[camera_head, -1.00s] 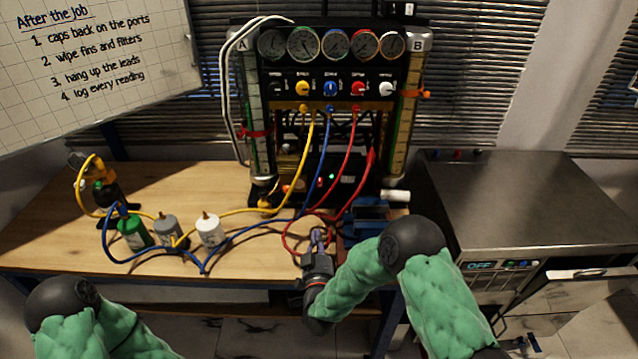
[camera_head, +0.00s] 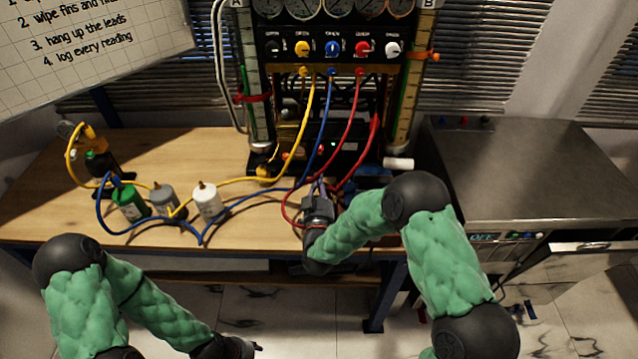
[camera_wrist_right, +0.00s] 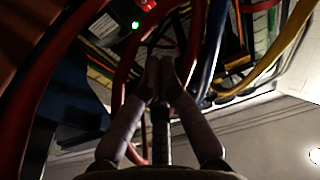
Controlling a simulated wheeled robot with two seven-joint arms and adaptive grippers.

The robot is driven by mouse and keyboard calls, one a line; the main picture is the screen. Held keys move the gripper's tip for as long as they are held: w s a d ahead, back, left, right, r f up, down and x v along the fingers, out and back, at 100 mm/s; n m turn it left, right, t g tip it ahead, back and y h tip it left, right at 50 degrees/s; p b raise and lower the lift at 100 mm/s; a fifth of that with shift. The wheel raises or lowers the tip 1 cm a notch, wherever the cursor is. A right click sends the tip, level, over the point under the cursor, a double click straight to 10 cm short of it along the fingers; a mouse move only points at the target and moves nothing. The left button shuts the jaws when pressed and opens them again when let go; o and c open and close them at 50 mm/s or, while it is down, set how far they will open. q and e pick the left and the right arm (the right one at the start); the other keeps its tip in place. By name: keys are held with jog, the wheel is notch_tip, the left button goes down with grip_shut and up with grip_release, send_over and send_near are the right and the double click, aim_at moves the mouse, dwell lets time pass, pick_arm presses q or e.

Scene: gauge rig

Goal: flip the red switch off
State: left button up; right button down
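A small red lit switch (camera_wrist_right: 148,4) shows at the top edge of the right wrist view, on a dark box beside a green light (camera_wrist_right: 135,25). The box (camera_head: 345,155) stands low in the gauge rig in the head view; the switch is too small there to make out its position. My right gripper (camera_wrist_right: 160,72) has its fingertips together, with nothing visible between them. In the head view my right gripper (camera_head: 319,188) is in front of the box, among the hoses and apart from the switch. My left gripper (camera_head: 255,347) is low at the bottom edge; its fingers are unclear.
Red hoses (camera_head: 346,135), a blue hose (camera_head: 323,140) and a yellow hose (camera_head: 309,110) hang in front of the rig. A blue vise-like block (camera_head: 372,180) sits right of the gripper. Several bottles (camera_head: 208,200) stand left. The table's front left is clear.

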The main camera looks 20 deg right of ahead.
jog(key=b, duration=0.2)
send_near(320, 148)
notch_tip(320, 148, up, 3)
jog(key=w, duration=0.2)
jog(key=shift+w+d+f+b, duration=0.25)
jog(key=shift+w+d+f, duration=0.1)
jog(key=shift+w+f, duration=0.35)
jog(key=shift+w+d+f+b, duration=0.3)
jog(key=shift+w+f, duration=0.2)
jog(key=shift+w, duration=0.3)
jog(key=shift+s, duration=0.1)
